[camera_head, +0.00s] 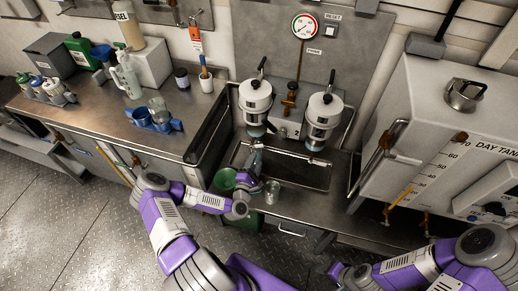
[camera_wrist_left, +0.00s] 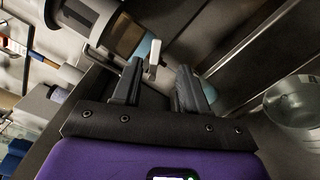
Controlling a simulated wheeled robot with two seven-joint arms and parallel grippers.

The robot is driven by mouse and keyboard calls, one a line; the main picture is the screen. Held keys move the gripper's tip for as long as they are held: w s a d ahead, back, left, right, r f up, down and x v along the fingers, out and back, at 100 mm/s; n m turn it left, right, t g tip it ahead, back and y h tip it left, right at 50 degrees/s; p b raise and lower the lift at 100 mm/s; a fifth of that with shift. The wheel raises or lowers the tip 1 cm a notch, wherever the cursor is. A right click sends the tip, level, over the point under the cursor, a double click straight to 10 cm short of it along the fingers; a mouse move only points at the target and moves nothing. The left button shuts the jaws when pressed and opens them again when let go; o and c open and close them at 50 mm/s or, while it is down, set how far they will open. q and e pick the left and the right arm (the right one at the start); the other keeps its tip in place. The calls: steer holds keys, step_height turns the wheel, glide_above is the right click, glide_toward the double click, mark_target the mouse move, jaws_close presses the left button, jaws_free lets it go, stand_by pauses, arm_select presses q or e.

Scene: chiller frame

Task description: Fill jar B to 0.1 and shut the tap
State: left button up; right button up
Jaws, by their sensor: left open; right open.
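Two white canisters with clear lower bowls hang on the back panel, the left canister (camera_head: 255,97) and the right canister (camera_head: 322,115). My left gripper (camera_head: 257,152) is open just below the left canister. In the left wrist view a pale tap lever (camera_wrist_left: 153,58) shows beside the canister's clear bowl (camera_wrist_left: 122,35), by the tips of my open left fingers (camera_wrist_left: 158,80); I cannot tell if they touch. A clear glass jar (camera_head: 272,191) stands at the counter's front, right of my left gripper; it also shows in the left wrist view (camera_wrist_left: 295,100). I can read no letter on it. My right gripper (camera_head: 339,269) is low, away from the canisters.
A recessed sink (camera_head: 310,174) lies under the canisters. A gauge (camera_head: 304,26) is on the wall. A blue holder with cups (camera_head: 155,120) stands on the left counter. A day tank (camera_head: 430,110) blocks the right.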

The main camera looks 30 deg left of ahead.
mark_target(260, 147)
arm_select(q)
steer(key=x, duration=0.2)
steer(key=b+x, duration=0.1)
steer(key=x, duration=0.4)
steer(key=shift+w+a+r, duration=0.15)
steer(key=shift+w+a, duration=0.05)
steer(key=shift+a, duration=0.15)
steer(key=shift+c, duration=0.3)
jaws_close()
